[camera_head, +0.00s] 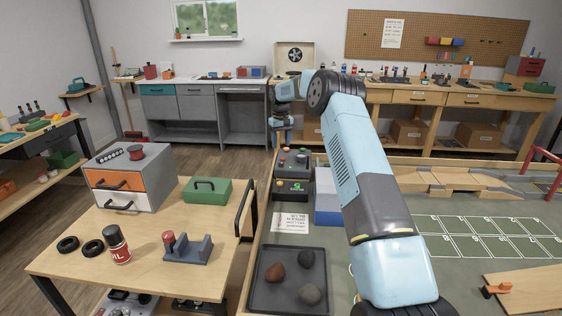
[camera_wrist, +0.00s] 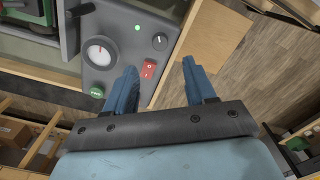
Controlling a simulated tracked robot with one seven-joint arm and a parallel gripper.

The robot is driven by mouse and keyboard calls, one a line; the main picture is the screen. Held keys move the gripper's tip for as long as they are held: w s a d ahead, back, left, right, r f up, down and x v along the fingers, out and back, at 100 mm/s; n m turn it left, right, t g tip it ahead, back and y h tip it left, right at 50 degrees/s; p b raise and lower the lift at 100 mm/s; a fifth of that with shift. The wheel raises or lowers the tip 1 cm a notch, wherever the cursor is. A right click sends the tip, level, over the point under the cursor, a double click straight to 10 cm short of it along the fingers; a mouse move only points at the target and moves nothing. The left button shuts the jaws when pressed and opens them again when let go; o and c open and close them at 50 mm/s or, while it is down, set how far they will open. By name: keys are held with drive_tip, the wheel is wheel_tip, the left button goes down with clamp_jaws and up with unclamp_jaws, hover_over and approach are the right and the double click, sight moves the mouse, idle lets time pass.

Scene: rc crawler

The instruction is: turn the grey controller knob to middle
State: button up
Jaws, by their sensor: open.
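The grey controller panel (camera_wrist: 122,38) fills the upper left of the wrist view. A small round dark-grey knob (camera_wrist: 160,41) with a white mark sits near its right edge. The mark looks roughly upright in the picture. My gripper (camera_wrist: 160,66) is open and empty, with one blue finger over the panel and the other past its right edge. The knob shows beyond the gap between the fingertips, and contact is not visible. In the head view my gripper (camera_head: 282,133) hangs above control boxes, partly hidden by my arm.
A wooden edge (camera_wrist: 215,42) lies right of the panel. A dark tray (camera_head: 262,292) holds stones.

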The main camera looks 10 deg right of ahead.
sight(281, 162)
wheel_tip(281, 162, down, 10)
drive_tip(key=shift+r, duration=0.25)
idle(0.3)
clamp_jaws()
idle(0.4)
